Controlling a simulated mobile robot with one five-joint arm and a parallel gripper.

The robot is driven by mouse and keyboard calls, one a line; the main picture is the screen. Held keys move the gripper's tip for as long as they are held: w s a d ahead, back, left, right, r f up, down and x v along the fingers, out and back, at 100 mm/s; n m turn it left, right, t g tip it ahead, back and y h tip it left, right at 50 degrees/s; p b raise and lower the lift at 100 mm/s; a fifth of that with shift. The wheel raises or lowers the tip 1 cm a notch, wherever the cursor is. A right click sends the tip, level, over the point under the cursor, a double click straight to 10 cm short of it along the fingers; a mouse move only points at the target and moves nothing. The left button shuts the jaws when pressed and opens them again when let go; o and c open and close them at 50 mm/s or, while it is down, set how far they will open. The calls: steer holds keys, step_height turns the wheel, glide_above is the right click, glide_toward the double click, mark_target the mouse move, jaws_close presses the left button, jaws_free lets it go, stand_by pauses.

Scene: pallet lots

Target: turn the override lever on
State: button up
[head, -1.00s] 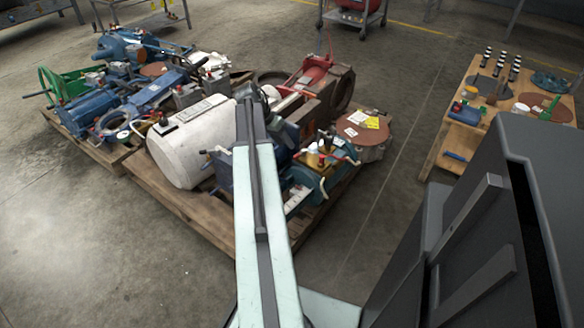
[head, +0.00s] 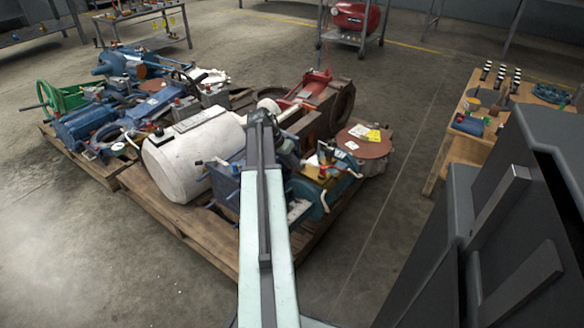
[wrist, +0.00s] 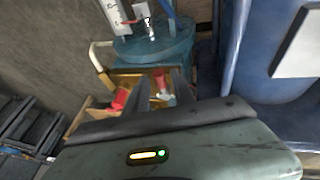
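A blue-green unit with a brass-yellow block (head: 318,187) sits at the front right of the pallet load, beyond my arm. The wrist view shows the brass-yellow block (wrist: 128,78) closer, with a red handle (wrist: 119,98) at its left and a reddish lever-like part (wrist: 161,80) near its middle. I cannot tell for sure which is the override lever or its setting. My gripper (wrist: 163,84) points at the block, its two dark fingers apart and the reddish part seen between them. Contact is not clear. In the head view my arm partly hides the gripper.
A blue body (wrist: 262,60) is close on the gripper's right. A wooden table (head: 440,165) stands at the right; floor between is clear.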

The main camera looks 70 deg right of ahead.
jaws_close()
steer(key=shift+a, duration=0.15)
